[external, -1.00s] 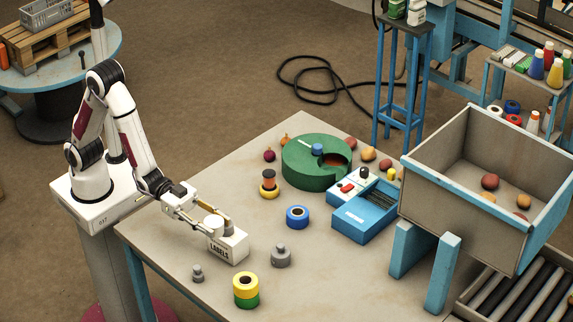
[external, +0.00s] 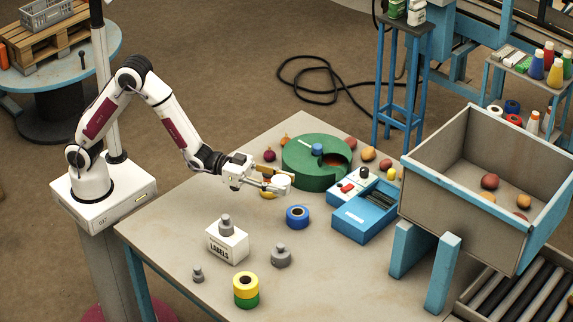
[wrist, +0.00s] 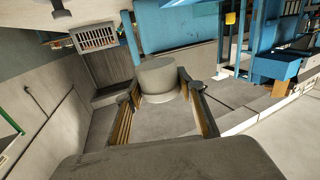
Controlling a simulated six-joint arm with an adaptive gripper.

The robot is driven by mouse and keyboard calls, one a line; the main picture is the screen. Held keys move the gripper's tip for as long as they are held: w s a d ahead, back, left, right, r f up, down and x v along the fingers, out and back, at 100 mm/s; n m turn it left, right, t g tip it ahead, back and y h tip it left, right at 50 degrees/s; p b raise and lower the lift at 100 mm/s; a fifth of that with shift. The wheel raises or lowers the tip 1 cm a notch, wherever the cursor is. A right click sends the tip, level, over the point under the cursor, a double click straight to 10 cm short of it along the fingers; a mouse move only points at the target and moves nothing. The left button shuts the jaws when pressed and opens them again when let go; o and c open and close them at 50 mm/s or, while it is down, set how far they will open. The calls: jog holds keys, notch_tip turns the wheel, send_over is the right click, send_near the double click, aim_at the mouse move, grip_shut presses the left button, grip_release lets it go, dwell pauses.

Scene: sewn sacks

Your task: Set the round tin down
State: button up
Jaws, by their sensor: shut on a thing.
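My gripper (external: 272,181) is shut on the round tin (external: 282,183), a short white cylinder. It holds the tin near the front edge of the green round container, over or in front of the yellow roll (external: 267,194), which it partly hides. I cannot tell the tin's exact height above the table. In the wrist view the tin (wrist: 160,76) looks pale grey and sits between the two fingers of my gripper (wrist: 162,92). The tin's underside is hidden.
A green round container (external: 305,172) with a notch stands just behind. A blue roll (external: 297,216) and a blue box (external: 362,214) are to the right. A white LABELS box (external: 228,246) with a grey weight (external: 226,227) stands in front. The table's front right is bare.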

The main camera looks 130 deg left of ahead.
jog(key=s+a+n+g+y, duration=0.1)
jog(key=s+a+n+y, duration=0.3)
jog(key=a, duration=1.2)
jog(key=n+g+y, duration=0.3)
jog(key=g+y, duration=0.1)
jog(key=g, duration=0.2)
send_over(303, 125)
jog(key=shift+f, duration=2.6)
jog(key=shift+f, duration=2.5)
jog(key=shift+f, duration=0.15)
jog(key=shift+f, duration=2.15)
